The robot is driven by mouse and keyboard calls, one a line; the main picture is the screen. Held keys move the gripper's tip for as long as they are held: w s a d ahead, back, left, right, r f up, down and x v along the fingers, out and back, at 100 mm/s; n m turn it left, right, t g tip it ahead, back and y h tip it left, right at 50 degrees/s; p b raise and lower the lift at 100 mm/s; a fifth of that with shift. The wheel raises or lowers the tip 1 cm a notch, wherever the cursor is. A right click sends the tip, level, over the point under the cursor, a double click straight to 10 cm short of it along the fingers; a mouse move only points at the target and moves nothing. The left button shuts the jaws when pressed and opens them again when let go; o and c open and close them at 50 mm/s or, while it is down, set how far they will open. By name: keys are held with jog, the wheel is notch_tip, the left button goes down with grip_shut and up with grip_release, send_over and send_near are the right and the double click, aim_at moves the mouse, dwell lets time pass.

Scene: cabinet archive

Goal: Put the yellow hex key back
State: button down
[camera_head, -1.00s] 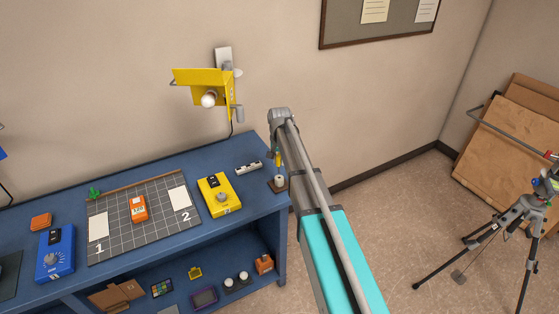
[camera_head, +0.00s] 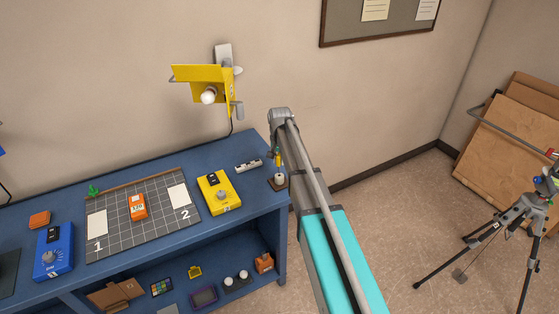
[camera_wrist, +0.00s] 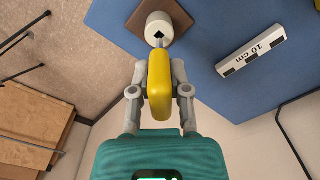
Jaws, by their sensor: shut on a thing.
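The yellow hex key (camera_wrist: 159,88) is held by its thick yellow handle between the fingers of my gripper (camera_wrist: 159,70) in the wrist view. Beyond the handle is a white round holder (camera_wrist: 155,24) with a dark hole in its top, on a brown base (camera_wrist: 180,17). The handle's far end lies close to the holder. I cannot tell whether the key's tip is in the hole. In the head view, the yellow handle (camera_head: 281,160) shows just above the white holder (camera_head: 279,178) at the bench's right end, partly beside my arm.
A white 10 cm scale block (camera_wrist: 251,50) lies on the blue bench (camera_head: 235,215) near the holder. A yellow box with a knob (camera_head: 218,193) and a gridded mat (camera_head: 128,232) are further left. A yellow lamp (camera_head: 196,80) is on the wall above.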

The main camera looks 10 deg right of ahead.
jog(key=shift+f, duration=0.2)
jog(key=shift+f+b, duration=2.25)
jog(key=shift+b, duration=0.15)
jog(key=c, duration=0.5)
grip_release()
jog(key=o, duration=0.5)
jog(key=shift+r, duration=0.15)
jog(key=shift+r+p, duration=4.9)
jog(key=shift+p, duration=0.2)
jog(key=shift+f, duration=0.2)
